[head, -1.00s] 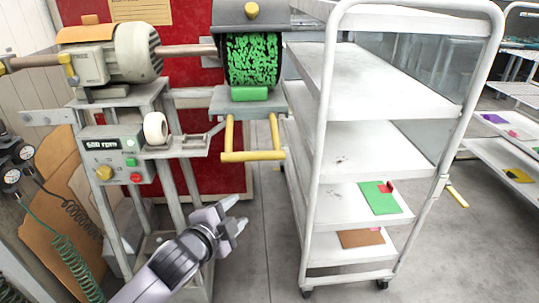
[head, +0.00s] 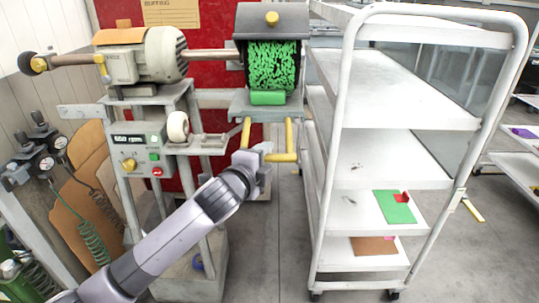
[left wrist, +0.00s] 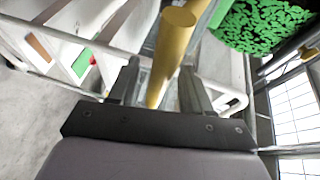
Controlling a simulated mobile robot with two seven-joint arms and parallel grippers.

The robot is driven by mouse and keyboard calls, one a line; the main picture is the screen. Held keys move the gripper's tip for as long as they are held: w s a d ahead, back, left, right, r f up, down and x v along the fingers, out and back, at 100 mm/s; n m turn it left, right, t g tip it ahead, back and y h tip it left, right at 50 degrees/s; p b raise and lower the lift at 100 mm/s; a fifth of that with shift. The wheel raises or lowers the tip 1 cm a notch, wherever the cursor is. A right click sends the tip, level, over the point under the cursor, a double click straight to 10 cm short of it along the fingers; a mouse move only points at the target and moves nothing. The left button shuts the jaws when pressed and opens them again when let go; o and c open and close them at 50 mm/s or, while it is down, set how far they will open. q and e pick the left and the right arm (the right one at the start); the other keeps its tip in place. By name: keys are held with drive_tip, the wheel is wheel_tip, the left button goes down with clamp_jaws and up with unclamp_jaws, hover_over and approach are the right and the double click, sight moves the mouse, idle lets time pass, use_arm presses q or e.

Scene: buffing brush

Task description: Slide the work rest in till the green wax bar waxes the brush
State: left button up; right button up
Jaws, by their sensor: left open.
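The round brush (head: 272,65), black with green patches, sits under a grey hood in the head view. The green wax bar (head: 267,98) lies on the grey work rest (head: 240,106) at the brush's lower front; I cannot tell whether they touch. A yellow U-shaped handle (head: 289,140) hangs from the work rest. My left gripper (head: 252,158) is at the left part of this handle. In the left wrist view the yellow handle bar (left wrist: 171,55) runs between the open fingers (left wrist: 158,82), not clamped. The brush (left wrist: 262,25) shows at top right there. My right gripper is not in view.
The motor (head: 150,58) and control box (head: 140,150) with an rpm display stand left of the rest. A white shelf cart (head: 340,150) stands close on the right. Hoses and gauges (head: 35,160) are at far left. Grey floor is clear between stand and cart.

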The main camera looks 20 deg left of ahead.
use_arm(q)
drive_tip(key=shift+x, duration=1.4)
clamp_jaws()
